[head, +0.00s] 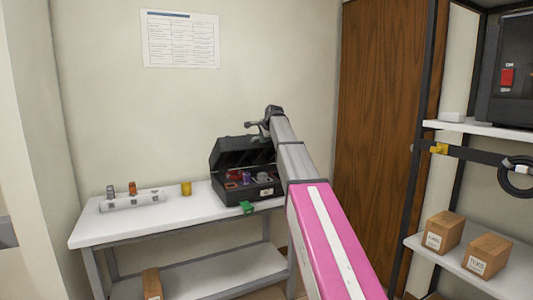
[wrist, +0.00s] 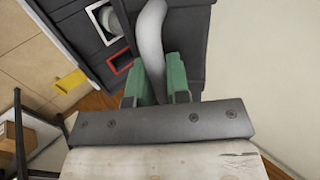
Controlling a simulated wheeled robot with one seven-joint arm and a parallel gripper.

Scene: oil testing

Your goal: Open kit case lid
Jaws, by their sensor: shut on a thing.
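The black kit case (head: 250,189) stands on the right part of the white table, its lid (head: 240,152) raised and leaning back, with coloured items in its compartments. My gripper (wrist: 155,88) has its green fingers shut on a grey curved bar (wrist: 151,40), which looks like the lid's handle. In the head view my arm reaches up across the right side of the lid and its end is at the lid's top edge; the fingertips are not clear there. The wrist view also shows the dark case (wrist: 85,45) with a red-framed compartment beside the fingers.
A white rack (head: 135,202) with small bottles and a yellow jar (head: 186,188) are on the table (head: 90,232), left of the case. A green object (head: 246,208) is at the case's front. A wooden door (head: 375,110) and a shelf with cardboard boxes (head: 487,256) are to the right.

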